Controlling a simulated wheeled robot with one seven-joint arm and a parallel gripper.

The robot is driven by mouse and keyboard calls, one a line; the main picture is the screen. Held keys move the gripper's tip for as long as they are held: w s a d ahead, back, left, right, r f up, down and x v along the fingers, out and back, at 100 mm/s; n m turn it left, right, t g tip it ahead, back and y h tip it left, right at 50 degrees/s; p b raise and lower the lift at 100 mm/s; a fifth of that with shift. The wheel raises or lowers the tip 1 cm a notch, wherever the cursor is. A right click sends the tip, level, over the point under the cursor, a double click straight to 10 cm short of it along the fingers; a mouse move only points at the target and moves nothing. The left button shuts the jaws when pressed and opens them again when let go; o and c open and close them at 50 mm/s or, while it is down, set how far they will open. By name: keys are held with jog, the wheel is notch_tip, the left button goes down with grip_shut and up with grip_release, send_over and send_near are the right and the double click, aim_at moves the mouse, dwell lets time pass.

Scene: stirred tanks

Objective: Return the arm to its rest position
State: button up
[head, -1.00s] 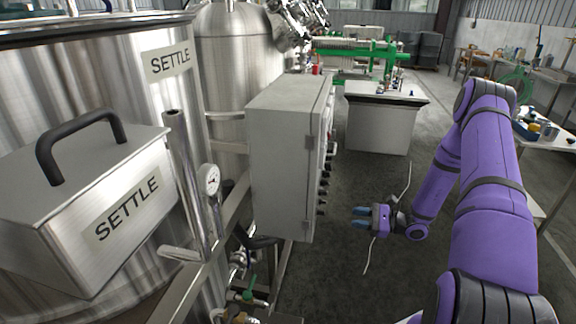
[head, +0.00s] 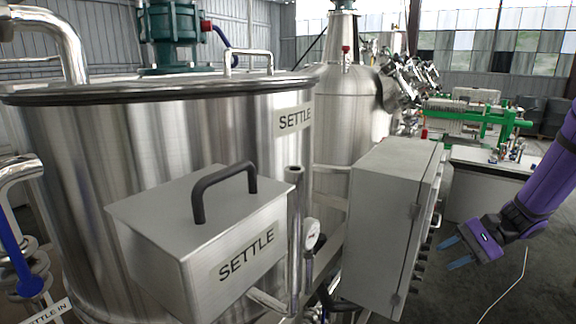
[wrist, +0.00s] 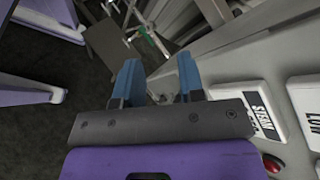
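My purple arm (head: 550,190) comes in from the right edge of the head view, bent down and to the left. My gripper (head: 452,254) has blue fingers and hangs just right of the grey control cabinet. In the wrist view my gripper (wrist: 158,78) shows its two blue fingers apart, with nothing between them. The panel face of the control cabinet (wrist: 235,50) lies close along the right of the wrist view, with a label reading STEAM (wrist: 258,112).
The grey control cabinet (head: 385,220) stands left of my gripper. A steel box marked SETTLE (head: 200,240) sits before a large steel tank (head: 100,150). A green-framed machine (head: 475,112) and a white bench (head: 490,165) stand behind. Dark floor lies under the gripper.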

jog(key=s+a+r+n+t+h, duration=0.2)
jog(key=s+r+n+h, duration=0.3)
jog(key=s+r, duration=0.6)
jog(key=s+a+r+n+t+h, duration=0.3)
jog(key=s+a+r+n+h, duration=0.2)
jog(key=s+r, duration=0.6)
jog(key=shift+s+h, duration=0.35)
jog(key=shift+h, duration=0.65)
jog(key=shift+f, duration=0.1)
